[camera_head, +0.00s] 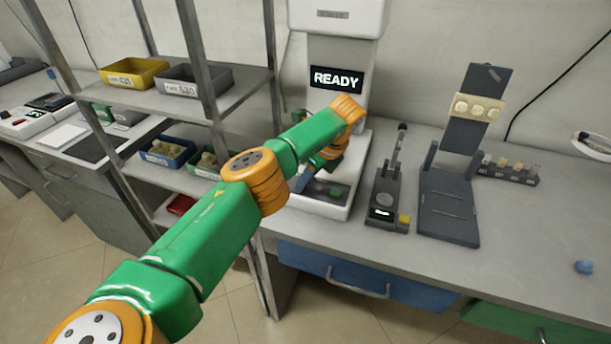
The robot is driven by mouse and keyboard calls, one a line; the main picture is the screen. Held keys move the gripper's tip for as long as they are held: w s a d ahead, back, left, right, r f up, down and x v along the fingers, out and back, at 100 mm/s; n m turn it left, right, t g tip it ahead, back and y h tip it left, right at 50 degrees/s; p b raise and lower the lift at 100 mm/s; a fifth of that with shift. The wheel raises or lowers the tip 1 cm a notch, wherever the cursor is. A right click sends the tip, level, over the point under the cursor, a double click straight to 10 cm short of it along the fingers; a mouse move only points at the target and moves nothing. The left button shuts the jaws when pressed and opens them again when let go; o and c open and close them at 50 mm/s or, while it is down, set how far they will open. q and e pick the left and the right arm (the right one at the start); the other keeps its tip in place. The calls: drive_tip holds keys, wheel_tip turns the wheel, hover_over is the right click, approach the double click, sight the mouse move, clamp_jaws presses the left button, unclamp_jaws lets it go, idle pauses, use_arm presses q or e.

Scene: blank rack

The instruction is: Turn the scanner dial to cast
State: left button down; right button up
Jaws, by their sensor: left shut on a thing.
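The scanner is the tall white machine at the back wall, with a dark screen (336,79) reading READY and a white base (335,208). A dark panel with a green button (336,192) is on the base. My green and orange left arm reaches in from the lower left. My left gripper (301,181) is at the left part of the scanner base, low over the panel, and is shut on the scanner dial. The dial is hidden behind the gripper and wrist, so its setting cannot be read. My right gripper is not in view.
A metal shelf rack with a yellow bin (133,73) and a grey bin (194,77) stands left of the scanner. A small device with a yellow button (404,219) and a dark stand (448,205) are to its right. The right bench is mostly clear.

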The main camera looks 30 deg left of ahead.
use_arm(q)
drive_tip(key=shift+d+f+n+g+p, duration=0.15)
drive_tip(key=shift+n+g+p, duration=0.15)
drive_tip(key=shift+n+p, duration=0.4)
drive_tip(key=shift+p, duration=0.05)
drive_tip(key=c, duration=0.6)
unclamp_jaws()
drive_tip(key=shift+a, duration=0.25)
